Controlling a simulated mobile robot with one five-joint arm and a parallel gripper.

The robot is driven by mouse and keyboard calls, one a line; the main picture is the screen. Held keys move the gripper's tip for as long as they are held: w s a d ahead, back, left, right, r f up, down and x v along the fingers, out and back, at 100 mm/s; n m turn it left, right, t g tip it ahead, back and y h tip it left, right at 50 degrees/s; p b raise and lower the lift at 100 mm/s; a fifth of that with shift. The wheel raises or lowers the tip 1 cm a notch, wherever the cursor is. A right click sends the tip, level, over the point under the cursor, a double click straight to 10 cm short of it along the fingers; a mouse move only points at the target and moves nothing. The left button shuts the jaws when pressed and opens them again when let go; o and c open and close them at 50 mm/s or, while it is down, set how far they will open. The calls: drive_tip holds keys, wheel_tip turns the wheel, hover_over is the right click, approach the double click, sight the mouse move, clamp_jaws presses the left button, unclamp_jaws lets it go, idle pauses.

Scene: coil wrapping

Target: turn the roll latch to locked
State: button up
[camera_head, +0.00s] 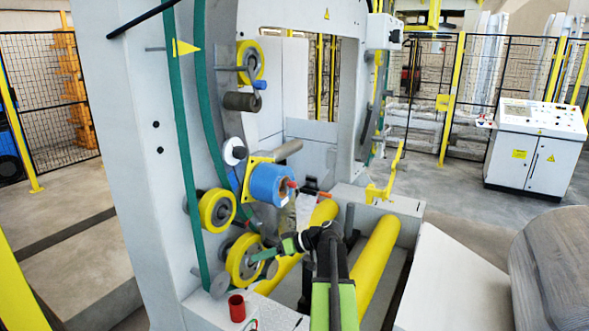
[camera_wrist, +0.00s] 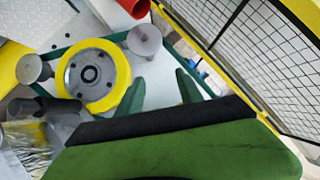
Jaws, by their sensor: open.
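A blue roll (camera_head: 270,184) sits on a yellow square plate (camera_head: 247,176) on the ring of the wrapping machine. A small red tip (camera_head: 292,184) shows at the roll's front face; I cannot tell whether it is the roll latch or how it is turned. My gripper (camera_head: 264,253) is below the roll, in front of the lower yellow wheel (camera_head: 236,262). In the wrist view its two green fingers (camera_wrist: 160,88) are apart with nothing between them. The yellow wheel (camera_wrist: 120,72) lies beside them there. The blue roll cannot be made out in the wrist view.
Another yellow wheel (camera_head: 217,211) and a white disc (camera_head: 234,151) stand close by on the ring. Yellow rollers (camera_head: 377,256) lie below my arm. A control console (camera_head: 534,150) stands at the far right.

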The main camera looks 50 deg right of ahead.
drive_tip(key=s+d+r+t+h+p, duration=0.1)
drive_tip(key=s+d+r+t+p, duration=0.15)
drive_tip(key=d+r, duration=0.4)
drive_tip(key=s+d+r+t+h+p, duration=0.1)
drive_tip(key=s+d+r+t, duration=0.1)
drive_tip(key=s+d+r, duration=0.45)
drive_tip(key=t+h+p, duration=0.1)
drive_tip(key=t+p, duration=0.1)
drive_tip(key=t, duration=0.1)
approach(296, 185)
drive_tip(key=x, duration=0.9)
drive_tip(key=shift+w+a, duration=0.25)
drive_tip(key=shift+c, duration=0.2)
